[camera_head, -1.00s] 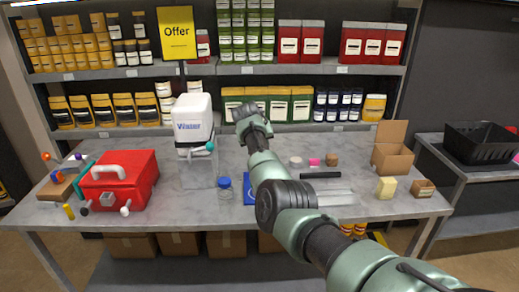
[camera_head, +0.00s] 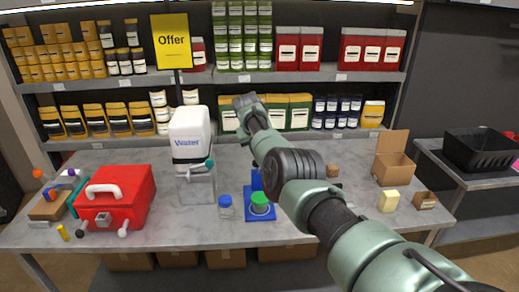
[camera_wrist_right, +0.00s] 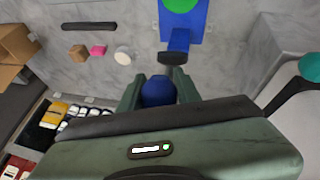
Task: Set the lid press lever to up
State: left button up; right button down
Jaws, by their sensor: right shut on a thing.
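The lid press stands on the table. Its blue base (camera_head: 247,216) carries a jar with a green lid (camera_head: 260,199), and a blue upright (camera_head: 256,180) rises behind the jar. In the right wrist view, the blue base (camera_wrist_right: 193,25) and green lid (camera_wrist_right: 181,4) are at the top. My right gripper (camera_wrist_right: 158,88) is shut on the blue end of the lid press lever (camera_wrist_right: 157,92), with a dark part just beyond it. In the head view my right arm hides the gripper and lever. The lever's exact angle is unclear. My left gripper is in no view.
A red box (camera_head: 115,203) is farther left. A cardboard box (camera_head: 394,160) and a yellow block (camera_head: 388,201) are at right. Stocked shelves stand behind the table.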

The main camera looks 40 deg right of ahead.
jog(key=c, duration=1.1)
grip_release()
jog(key=shift+d, duration=0.25)
jog(key=shift+o, duration=0.3)
jog(key=shift+w+d+f, duration=0.1)
jog(key=shift+f, duration=0.1)
jog(key=shift+a+r, duration=0.3)
jog(key=shift+r, duration=0.1)
jog(key=b+v, duration=0.2)
jog(key=v, duration=0.4)
jog(key=shift+s+r, duration=0.25)
jog(key=shift+r, duration=0.15)
jog(key=shift+f, duration=0.1)
